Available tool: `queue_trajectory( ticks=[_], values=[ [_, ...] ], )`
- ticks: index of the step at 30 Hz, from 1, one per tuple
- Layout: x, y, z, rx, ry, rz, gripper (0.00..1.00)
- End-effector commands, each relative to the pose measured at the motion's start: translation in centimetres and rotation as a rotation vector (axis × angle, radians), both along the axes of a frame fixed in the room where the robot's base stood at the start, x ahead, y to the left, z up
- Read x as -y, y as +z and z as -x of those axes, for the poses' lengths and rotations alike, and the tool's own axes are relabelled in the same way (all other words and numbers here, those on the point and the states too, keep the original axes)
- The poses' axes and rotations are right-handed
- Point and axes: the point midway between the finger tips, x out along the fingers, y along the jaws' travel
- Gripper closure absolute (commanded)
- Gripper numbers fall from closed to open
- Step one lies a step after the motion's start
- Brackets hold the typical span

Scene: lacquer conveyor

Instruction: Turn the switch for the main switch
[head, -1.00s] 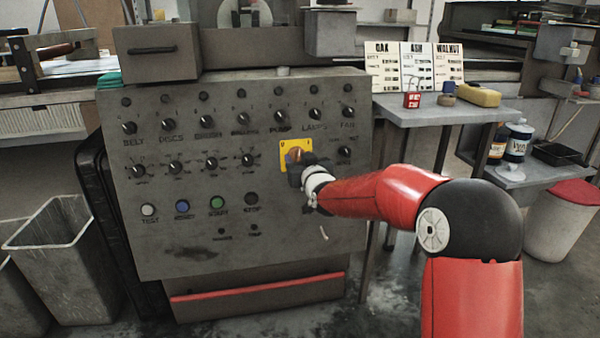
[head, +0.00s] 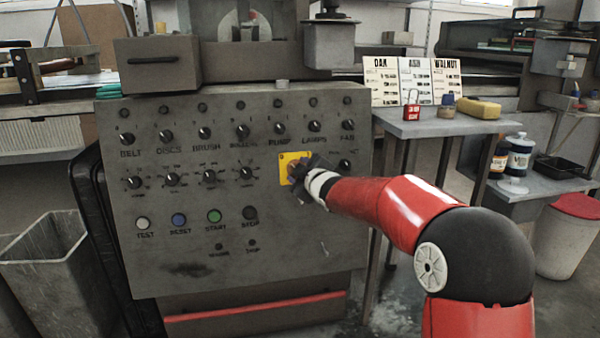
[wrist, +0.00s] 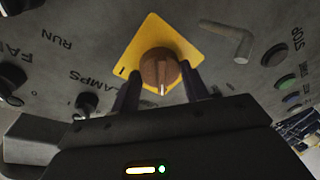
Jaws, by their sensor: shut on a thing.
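The main switch is a brown-red rotary knob (wrist: 159,67) on a yellow plate (wrist: 127,62), seen upside down in the wrist view. Its pale pointer line faces the bottom of that picture. In the head view the yellow plate (head: 284,168) is at the right of the grey control panel (head: 300,240), and my gripper covers much of the knob. My gripper (wrist: 162,80) has its two dark fingers on either side of the knob and is shut on it. In the head view my gripper (head: 306,171) reaches the plate from the right.
Rows of small black knobs (head: 204,133) surround the plate. Coloured push buttons, including a green one (head: 214,216), sit lower left. A handle-like stub (wrist: 236,46) projects near the plate. A side table (head: 440,126) stands right of the panel with a red padlock (head: 412,110).

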Motion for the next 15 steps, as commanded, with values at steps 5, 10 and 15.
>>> queue_trajectory(
  ticks=[5,10,15],
  values=[
    [-0.07,-0.04,0.02,0.018,0.014,0.069,0.78],
    [-0.07,-0.05,0.02,0.027,0.019,0.102,0.78],
    [-0.06,-0.06,0.02,0.031,0.022,0.114,0.78]
  ],
)
